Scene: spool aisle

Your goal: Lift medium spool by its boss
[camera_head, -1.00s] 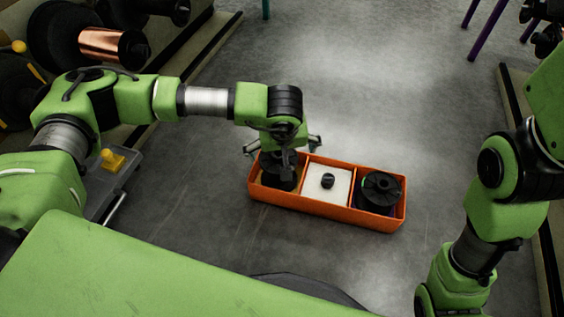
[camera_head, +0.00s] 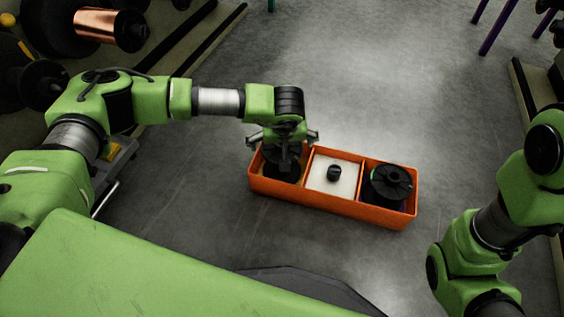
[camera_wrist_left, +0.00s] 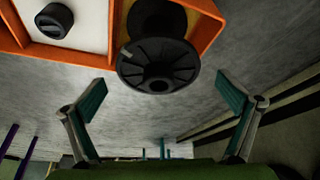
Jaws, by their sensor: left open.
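An orange crate (camera_head: 330,203) with three compartments sits on the floor. A black spool (camera_head: 281,172) stands in its left compartment, partly hidden under my left gripper (camera_head: 283,141). The left wrist view shows this spool's round flange and central boss (camera_wrist_left: 159,84). There my left gripper (camera_wrist_left: 162,90) is open, with one finger to each side of the spool, apart from it. A second black spool (camera_head: 389,184) stands in the right compartment. I cannot tell by size which spool is the medium one. My right gripper is out of view; only my right arm shows.
The middle compartment holds a white block (camera_head: 325,182) with a black knob (camera_head: 334,172). A copper spool (camera_head: 108,27) and dark spools are at the upper left. Purple legs (camera_head: 494,38) stand at the upper right. The floor behind the crate is clear.

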